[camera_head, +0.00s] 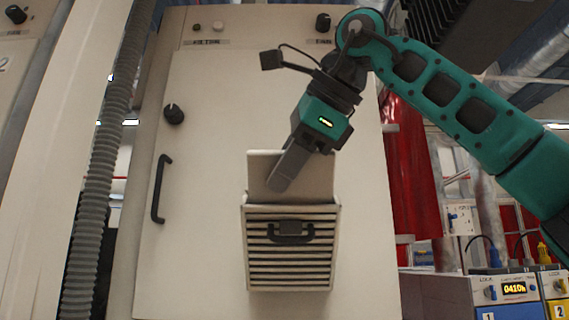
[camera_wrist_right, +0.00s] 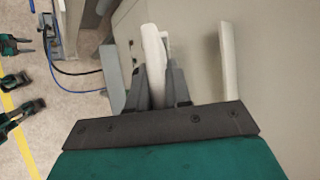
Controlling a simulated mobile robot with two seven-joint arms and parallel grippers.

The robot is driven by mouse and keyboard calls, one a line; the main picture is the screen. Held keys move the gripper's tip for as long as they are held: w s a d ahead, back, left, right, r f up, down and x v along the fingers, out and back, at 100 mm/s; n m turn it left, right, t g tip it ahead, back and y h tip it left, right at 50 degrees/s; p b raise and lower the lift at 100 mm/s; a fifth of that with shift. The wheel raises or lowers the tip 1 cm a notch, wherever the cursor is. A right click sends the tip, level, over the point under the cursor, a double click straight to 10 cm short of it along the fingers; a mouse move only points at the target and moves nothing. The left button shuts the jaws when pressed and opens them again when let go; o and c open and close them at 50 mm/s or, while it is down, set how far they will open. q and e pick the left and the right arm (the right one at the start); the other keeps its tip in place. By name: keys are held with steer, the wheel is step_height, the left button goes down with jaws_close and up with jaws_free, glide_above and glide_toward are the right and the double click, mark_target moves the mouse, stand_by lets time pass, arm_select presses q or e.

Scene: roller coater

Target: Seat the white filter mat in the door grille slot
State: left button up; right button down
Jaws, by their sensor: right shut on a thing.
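The white filter mat (camera_head: 318,172) is a pale flat panel standing upright on the cabinet door. Its upper part shows above the door grille (camera_head: 290,265), and its lower part is hidden behind the top of the grille housing. How deep it sits in the slot cannot be told. My right gripper (camera_head: 279,180) comes from the upper right and is shut on the mat's upper part. In the right wrist view, the mat (camera_wrist_right: 153,55) shows edge-on between the two grey fingers (camera_wrist_right: 157,88). My left gripper is not in view.
The pale cabinet door (camera_head: 210,120) has a black handle (camera_head: 161,188) and a round knob (camera_head: 173,114) at the left. The grille has dark slats and a black latch (camera_head: 291,231). A grey ribbed hose (camera_head: 90,190) hangs at the left. Control boxes (camera_head: 508,290) stand at the lower right.

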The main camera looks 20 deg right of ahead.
mark_target(284, 214)
steer(key=shift+w+d+f, duration=0.15)
steer(key=shift+w+f, duration=0.4)
steer(key=shift+f, duration=0.05)
steer(key=shift+w+d+f, duration=0.15)
steer(key=shift+w+f, duration=0.35)
steer(key=shift+f, duration=0.1)
steer(key=shift+w+d+f+b, duration=0.25)
steer(key=shift+w+f+b, duration=0.2)
steer(key=shift+w+f, duration=0.45)
steer(key=c, duration=1)
jaws_free()
steer(key=shift+s+f, duration=0.15)
steer(key=p+v, duration=0.1)
steer(key=v, duration=1.1)
steer(key=shift+s+d+r+p, duration=0.15)
steer(key=shift+r+p, duration=0.05)
steer(key=shift+p, duration=0.1)
